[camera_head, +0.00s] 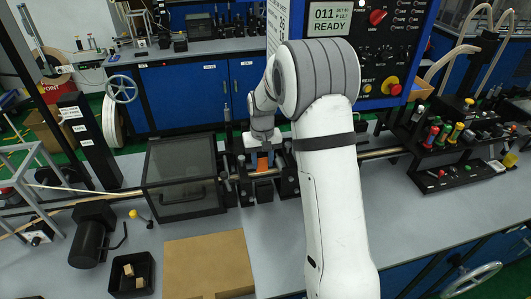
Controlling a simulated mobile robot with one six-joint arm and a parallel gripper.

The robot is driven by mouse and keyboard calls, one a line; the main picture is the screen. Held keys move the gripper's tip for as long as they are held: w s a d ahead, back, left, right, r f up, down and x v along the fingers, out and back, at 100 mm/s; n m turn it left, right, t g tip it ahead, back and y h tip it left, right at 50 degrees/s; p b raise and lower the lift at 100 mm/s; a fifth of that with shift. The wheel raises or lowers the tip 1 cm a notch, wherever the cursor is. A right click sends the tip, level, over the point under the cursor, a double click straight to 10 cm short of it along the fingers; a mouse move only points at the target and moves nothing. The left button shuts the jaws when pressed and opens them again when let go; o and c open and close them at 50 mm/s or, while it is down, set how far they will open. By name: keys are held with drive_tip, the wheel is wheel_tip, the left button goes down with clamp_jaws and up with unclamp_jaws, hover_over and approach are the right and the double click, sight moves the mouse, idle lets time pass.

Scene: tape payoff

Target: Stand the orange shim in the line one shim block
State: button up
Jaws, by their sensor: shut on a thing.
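The orange shim (263,162) shows as a small orange patch below the end of my arm. My gripper (262,152) is shut on it, over the row of black blocks on the bench. A low black block (263,190) stands just in front of the shim; I cannot tell whether it is the line one shim block. The fingertips are small and partly hidden by my wrist. I cannot tell whether the shim's lower edge touches a block.
A dark clear-sided box (182,178) stands left of the blocks. A brown board (208,265) and a black tray (131,275) with small tan blocks lie in front. A black tool rack (445,150) is at right. The grey bench (430,225) is clear at front right.

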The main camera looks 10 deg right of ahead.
sight(265, 187)
drive_tip(key=shift+s+d+f+b, duration=0.15)
drive_tip(key=shift+f+b, duration=0.35)
drive_tip(key=shift+f, duration=0.3)
drive_tip(key=shift+d+f+b, duration=0.15)
drive_tip(key=shift+f+b, duration=0.3)
drive_tip(key=shift+f, duration=0.35)
drive_tip(key=shift+f+b, duration=1.1)
drive_tip(key=shift+f, duration=0.7)
drive_tip(key=shift+s+f+b, duration=0.2)
drive_tip(key=shift+f+b, duration=0.25)
drive_tip(key=shift+f, duration=0.1)
clamp_jaws()
drive_tip(key=shift+s+f+b, duration=0.15)
drive_tip(key=shift+f+b, duration=0.35)
drive_tip(key=shift+f, duration=0.25)
drive_tip(key=o, duration=0.5)
unclamp_jaws()
drive_tip(key=o, duration=0.5)
drive_tip(key=shift+w+d+r, duration=0.1)
drive_tip(key=shift+w, duration=0.15)
drive_tip(key=shift+o, duration=0.2)
drive_tip(key=shift+w, duration=0.1)
drive_tip(key=shift+w+r, duration=0.1)
drive_tip(key=shift+r, duration=0.05)
